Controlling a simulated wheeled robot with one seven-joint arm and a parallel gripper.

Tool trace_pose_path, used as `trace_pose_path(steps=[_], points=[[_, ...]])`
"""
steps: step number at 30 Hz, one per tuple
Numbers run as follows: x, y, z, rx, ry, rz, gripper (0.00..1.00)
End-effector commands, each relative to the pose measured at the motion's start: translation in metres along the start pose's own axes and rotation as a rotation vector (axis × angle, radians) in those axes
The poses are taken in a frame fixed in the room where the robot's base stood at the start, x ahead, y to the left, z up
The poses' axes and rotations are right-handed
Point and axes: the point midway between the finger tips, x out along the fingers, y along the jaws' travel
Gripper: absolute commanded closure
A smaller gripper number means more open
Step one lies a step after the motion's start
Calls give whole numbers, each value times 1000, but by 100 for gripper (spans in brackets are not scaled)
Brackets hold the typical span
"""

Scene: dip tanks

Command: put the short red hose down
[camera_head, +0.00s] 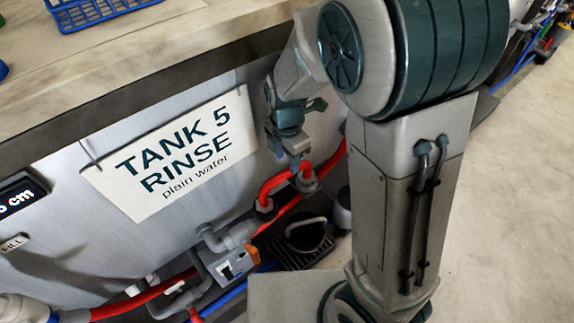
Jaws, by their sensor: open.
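A short red hose (274,185) is bent in an arc low in front of the tank, with a grey coupling at each end. Its lower left end is by a grey pipe elbow. Its right end is just below my gripper (297,158). My gripper points down and is open. From this view I cannot tell whether its fingers touch the hose, or what the hose's ends rest on.
The tank front carries a sign reading "TANK 5 RINSE plain water" (185,155). Below are a grey valve box (228,265), a longer red hose (140,299) and a dark floor grate (285,256) with a bucket-like thing. A blue basket (90,12) sits on the counter. Open floor lies right.

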Motion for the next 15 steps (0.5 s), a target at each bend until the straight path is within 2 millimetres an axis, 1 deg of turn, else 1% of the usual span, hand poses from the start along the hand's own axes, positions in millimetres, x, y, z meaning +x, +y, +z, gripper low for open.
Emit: trace_pose_path(steps=[1,3,6,9,15], points=[[-14,1,0,-2,0,4,56],[-25,1,0,0,0,5,56],[-36,1,0,-1,0,2,56],[-43,0,0,-2,0,1,56],[-46,-2,1,25,1,2,56]])
